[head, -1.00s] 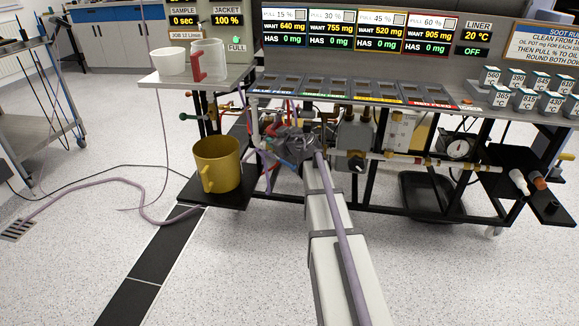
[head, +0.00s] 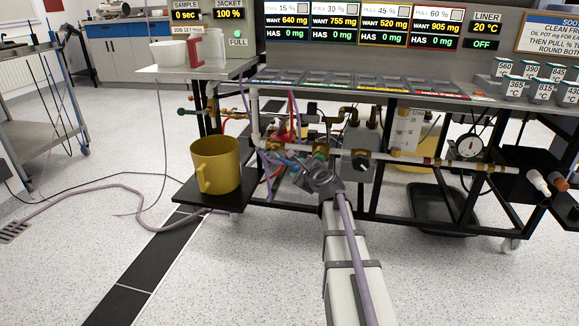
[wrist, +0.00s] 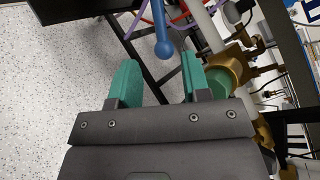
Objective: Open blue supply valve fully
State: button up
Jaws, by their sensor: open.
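The blue valve lever (wrist: 162,38) shows in the wrist view, hanging down with its rounded end between the tips of my teal fingers. My gripper (wrist: 158,62) is open, with nothing between the pads further in. The lever's end appears just at or beyond the fingertips; I cannot tell whether it touches. In the head view a small blue piece (head: 291,163) shows at the end of my gripper (head: 298,172), in front of the pipework. The lever's pivot and valve body are out of the wrist view.
A green and brass valve (wrist: 228,82) sits close to the right finger. Red and purple hoses cross behind the lever. A yellow mug (head: 215,165) stands on a low black shelf (head: 207,198) to the left. A white pipe (head: 440,162) runs right. The front floor is clear.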

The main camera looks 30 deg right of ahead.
aim_at(288, 163)
jog(key=b+x, duration=0.3)
jog(key=x, duration=0.7)
jog(key=shift+w+f, duration=0.15)
jog(key=shift+w, duration=0.2)
jog(key=shift+c, duration=0.4)
grip_shut()
